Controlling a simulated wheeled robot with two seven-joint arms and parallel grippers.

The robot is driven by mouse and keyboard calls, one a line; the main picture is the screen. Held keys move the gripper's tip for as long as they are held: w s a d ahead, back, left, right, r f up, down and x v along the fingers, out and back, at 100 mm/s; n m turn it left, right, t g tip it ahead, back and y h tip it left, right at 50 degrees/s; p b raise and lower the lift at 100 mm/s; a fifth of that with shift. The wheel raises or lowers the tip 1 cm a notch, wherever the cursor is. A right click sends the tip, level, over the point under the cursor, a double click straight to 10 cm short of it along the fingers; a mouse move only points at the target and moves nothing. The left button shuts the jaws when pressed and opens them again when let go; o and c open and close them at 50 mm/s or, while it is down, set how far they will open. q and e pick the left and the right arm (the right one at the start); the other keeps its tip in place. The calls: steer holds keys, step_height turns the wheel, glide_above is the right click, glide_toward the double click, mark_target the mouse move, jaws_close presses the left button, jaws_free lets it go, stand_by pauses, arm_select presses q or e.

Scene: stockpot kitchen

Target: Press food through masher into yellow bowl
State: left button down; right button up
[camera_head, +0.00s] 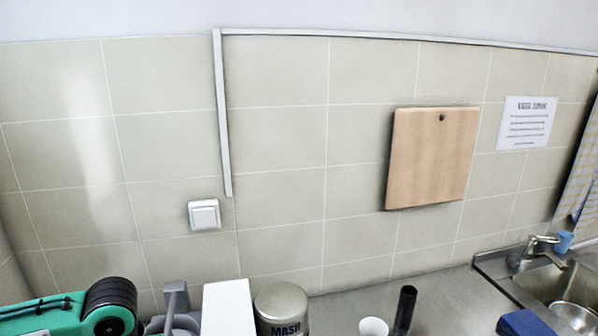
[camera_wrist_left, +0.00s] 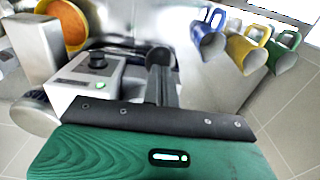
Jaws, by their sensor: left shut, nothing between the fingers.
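A yellow-orange bowl (camera_wrist_left: 68,22) shows at the upper left of the left wrist view, cut by the frame edge. What it holds is unclear. My left gripper (camera_wrist_left: 161,65) shows as dark shut fingers in the middle of the left wrist view, with nothing between them. It is to the right of the bowl and apart from it. In the head view a can with MASH lettering (camera_head: 281,311) stands at the bottom edge, partly cut off. I cannot make out a masher or the food for certain. My right gripper is in neither view.
A grey appliance with a black knob (camera_wrist_left: 92,82) stands beside my left fingers. In the head view, a white box (camera_head: 228,310), white cup (camera_head: 374,327), dark cylinder (camera_head: 405,308) and sink (camera_head: 560,285) line the counter.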

arm_select(q)
steer(key=shift+s+f, duration=0.2)
steer(key=shift+f, duration=0.1)
step_height(320, 180, up, 3)
steer(key=p, duration=0.3)
steer(key=shift+w+r+p, duration=0.1)
steer(key=shift+r+p, duration=0.1)
steer(key=shift+p, duration=0.15)
steer(key=shift+w+r+p, duration=0.1)
steer(key=shift+r+p, duration=0.75)
steer(key=shift+r, duration=0.55)
